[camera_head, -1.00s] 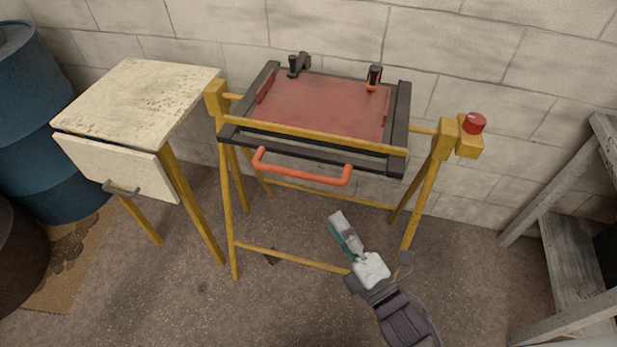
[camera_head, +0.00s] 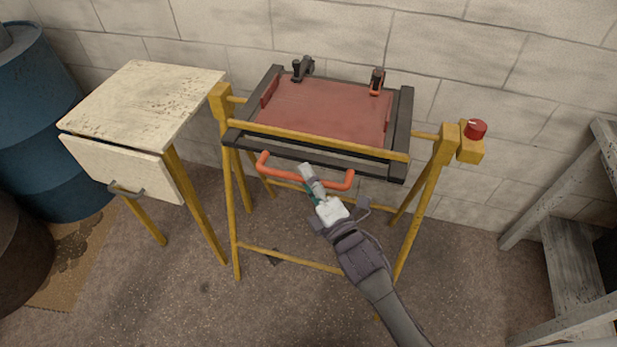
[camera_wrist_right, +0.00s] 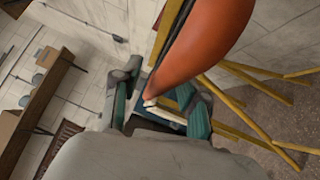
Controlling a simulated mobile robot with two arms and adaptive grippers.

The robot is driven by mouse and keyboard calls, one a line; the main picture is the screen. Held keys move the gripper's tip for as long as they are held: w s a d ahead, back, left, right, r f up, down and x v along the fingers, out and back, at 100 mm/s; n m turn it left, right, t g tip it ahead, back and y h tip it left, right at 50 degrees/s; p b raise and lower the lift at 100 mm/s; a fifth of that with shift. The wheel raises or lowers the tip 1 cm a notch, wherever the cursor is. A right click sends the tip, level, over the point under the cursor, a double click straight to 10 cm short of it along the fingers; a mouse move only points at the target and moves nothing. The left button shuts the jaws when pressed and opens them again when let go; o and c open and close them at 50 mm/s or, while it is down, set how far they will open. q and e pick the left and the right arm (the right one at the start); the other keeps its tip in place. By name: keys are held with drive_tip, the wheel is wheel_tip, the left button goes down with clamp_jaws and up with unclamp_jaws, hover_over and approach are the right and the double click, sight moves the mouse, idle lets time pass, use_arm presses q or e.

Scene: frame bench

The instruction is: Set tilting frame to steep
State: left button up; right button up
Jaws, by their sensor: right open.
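The tilting frame has a red panel (camera_head: 325,108) in a dark border, held on a yellow stand (camera_head: 238,215). The panel looks only slightly sloped. An orange handle (camera_head: 277,177) runs along its front edge. My right gripper (camera_head: 307,172) is open at the middle of this handle and overlaps it in the head view. In the right wrist view the orange handle (camera_wrist_right: 205,45) looms large just beyond the open fingers (camera_wrist_right: 165,108). I cannot tell whether they touch it. My left gripper is not in view.
A red knob (camera_head: 476,129) sits on the stand's right post. Two clamps (camera_head: 302,68) stand at the panel's back edge. A pale cabinet with a drawer (camera_head: 120,168) and a blue barrel (camera_head: 45,120) are left. A grey wooden rack (camera_head: 570,250) is right.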

clamp_jaws()
drive_tip(key=shift+f, duration=0.1)
idle(0.4)
